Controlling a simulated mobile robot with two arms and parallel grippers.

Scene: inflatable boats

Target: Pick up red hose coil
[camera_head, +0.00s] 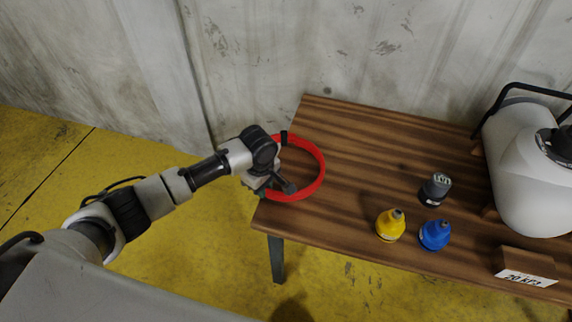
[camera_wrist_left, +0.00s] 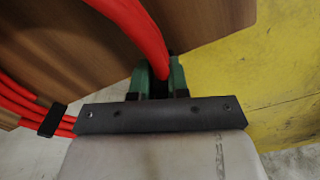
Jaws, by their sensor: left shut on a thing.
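The red hose coil (camera_head: 321,172) is a red ring at the left end of the wooden table (camera_head: 360,135). My left gripper (camera_head: 270,188) is at the coil's left side, over the table's left edge. In the left wrist view, the red hose coil (camera_wrist_left: 134,22) runs down between the green fingers of my left gripper (camera_wrist_left: 160,80), which is shut on it. A black band (camera_wrist_left: 53,120) wraps the coil in that view. I cannot tell whether the coil rests on the table or is slightly above it. My right gripper is not in view.
A white tank (camera_head: 520,165) and a wooden block with a label (camera_head: 526,266) are farther right. A corrugated wall (camera_head: 300,50) stands behind.

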